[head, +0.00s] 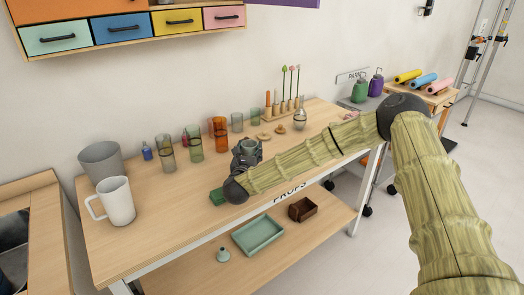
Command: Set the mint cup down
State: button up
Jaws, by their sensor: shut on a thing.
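My gripper (246,152) is at the end of my arm, over the middle of the wooden table top, close to the front of the row of glasses. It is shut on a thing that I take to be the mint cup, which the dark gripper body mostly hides. I cannot tell whether its base touches the table (150,235).
A white mug (116,203) and grey bin (101,163) stand at the left. Behind my gripper are a green glass (195,143), an amber glass (220,135) and a wooden stand (284,112). The front left is clear.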

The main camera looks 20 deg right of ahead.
jog(key=w+d+f+p, duration=0.1)
jog(key=d, duration=0.1)
jog(key=w+d+f+p, duration=0.1)
jog(key=d+f+p, duration=0.1)
jog(key=d, duration=0.1)
jog(key=shift+w+d+f, duration=0.35)
jog(key=shift+w, duration=0.05)
jog(key=shift+f, duration=0.1)
jog(key=shift+f, duration=0.2)
jog(key=o, duration=1.2)
jog(key=shift+r, duration=0.1)
